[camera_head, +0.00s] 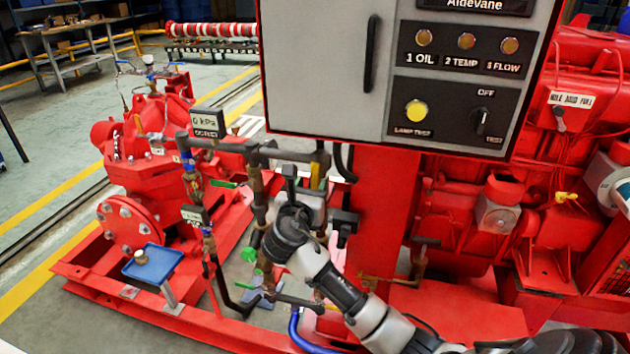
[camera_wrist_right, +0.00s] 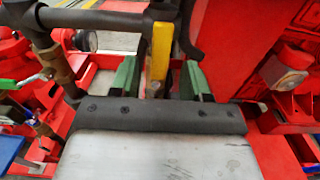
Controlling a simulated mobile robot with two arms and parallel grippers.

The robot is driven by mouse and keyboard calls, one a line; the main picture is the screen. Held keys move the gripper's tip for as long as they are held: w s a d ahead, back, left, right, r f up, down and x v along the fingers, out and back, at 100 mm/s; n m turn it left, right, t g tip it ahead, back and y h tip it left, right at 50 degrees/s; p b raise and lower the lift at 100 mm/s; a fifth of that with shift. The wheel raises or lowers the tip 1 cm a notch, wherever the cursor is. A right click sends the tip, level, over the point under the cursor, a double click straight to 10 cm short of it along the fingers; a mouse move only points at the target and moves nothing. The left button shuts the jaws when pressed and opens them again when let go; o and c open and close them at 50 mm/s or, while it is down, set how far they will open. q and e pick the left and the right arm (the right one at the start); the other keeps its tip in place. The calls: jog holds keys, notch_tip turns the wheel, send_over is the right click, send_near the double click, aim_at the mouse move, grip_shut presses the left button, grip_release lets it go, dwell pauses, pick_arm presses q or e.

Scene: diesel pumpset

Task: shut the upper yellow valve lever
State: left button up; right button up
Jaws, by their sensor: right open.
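The yellow valve lever (camera_wrist_right: 160,48) stands upright in the right wrist view, beside a dark horizontal pipe (camera_wrist_right: 95,19). In the head view only a small strip of the lever (camera_head: 316,174) shows, below the control box. My right gripper (camera_wrist_right: 160,82) is open, with one green fingertip on each side of the lever's lower end. A gap shows on both sides, and I cannot see any contact. In the head view the right gripper (camera_head: 313,196) is at the pipework and partly hides it. The valve body is not clear. My left gripper is not in view.
The grey control box (camera_head: 330,70) overhangs the pipework closely. A gauge labelled in kPa (camera_head: 207,123) and green-handled valves (camera_head: 248,254) stand to the left. A blue tray (camera_head: 153,265) is farther left. The red engine (camera_head: 470,215) fills the right side.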

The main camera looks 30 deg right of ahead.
aim_at(315, 179)
jog(key=shift+x, duration=1.9)
grip_shut()
